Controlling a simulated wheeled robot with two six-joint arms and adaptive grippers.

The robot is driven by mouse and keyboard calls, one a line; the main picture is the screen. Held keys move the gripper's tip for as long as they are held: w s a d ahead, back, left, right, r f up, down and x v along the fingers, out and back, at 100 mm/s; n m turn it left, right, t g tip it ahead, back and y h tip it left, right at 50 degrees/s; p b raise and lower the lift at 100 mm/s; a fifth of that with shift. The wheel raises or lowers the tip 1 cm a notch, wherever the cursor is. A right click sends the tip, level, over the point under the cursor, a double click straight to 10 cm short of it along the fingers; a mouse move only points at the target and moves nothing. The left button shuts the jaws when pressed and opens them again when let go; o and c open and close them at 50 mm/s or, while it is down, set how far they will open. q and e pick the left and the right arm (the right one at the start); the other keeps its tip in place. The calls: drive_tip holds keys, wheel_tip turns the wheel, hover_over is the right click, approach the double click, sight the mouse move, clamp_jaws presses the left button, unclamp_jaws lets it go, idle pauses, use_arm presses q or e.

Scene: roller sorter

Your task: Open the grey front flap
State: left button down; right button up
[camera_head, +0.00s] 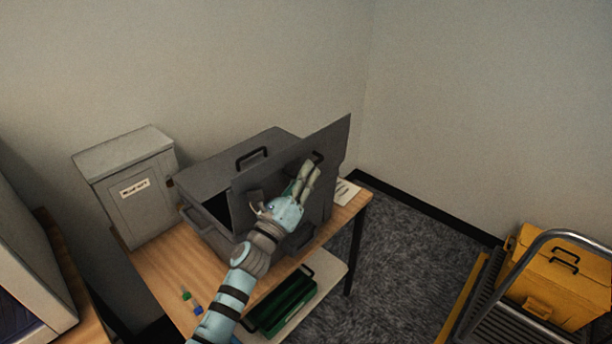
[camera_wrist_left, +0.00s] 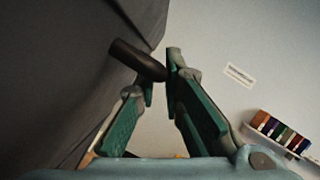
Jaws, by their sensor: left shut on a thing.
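The grey front flap (camera_head: 333,142) is a flat panel standing upright, swung out from the grey box (camera_head: 208,162) on the wooden table. A dark opening shows between the box and the flap's left edge. My left gripper (camera_head: 307,168) is at the flap's dark handle (camera_head: 319,157), shut on it. In the left wrist view the handle (camera_wrist_left: 136,60) runs between the fingertips (camera_wrist_left: 160,80), and the grey flap (camera_wrist_left: 75,70) fills the left side. My arm hides the flap's lower middle. My right gripper is not in view.
A light grey cabinet (camera_head: 128,190) stands left of the box. Two small coloured items (camera_head: 191,302) lie at the table's front. A green crate (camera_head: 287,303) sits on the lower shelf. A yellow case (camera_head: 555,280) on a cart is at right. Carpet (camera_head: 400,270) is clear between.

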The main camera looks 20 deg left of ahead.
use_arm(q)
drive_tip(key=c, duration=1.7)
unclamp_jaws()
drive_tip(key=v, duration=1.2)
drive_tip(key=shift+f, duration=0.15)
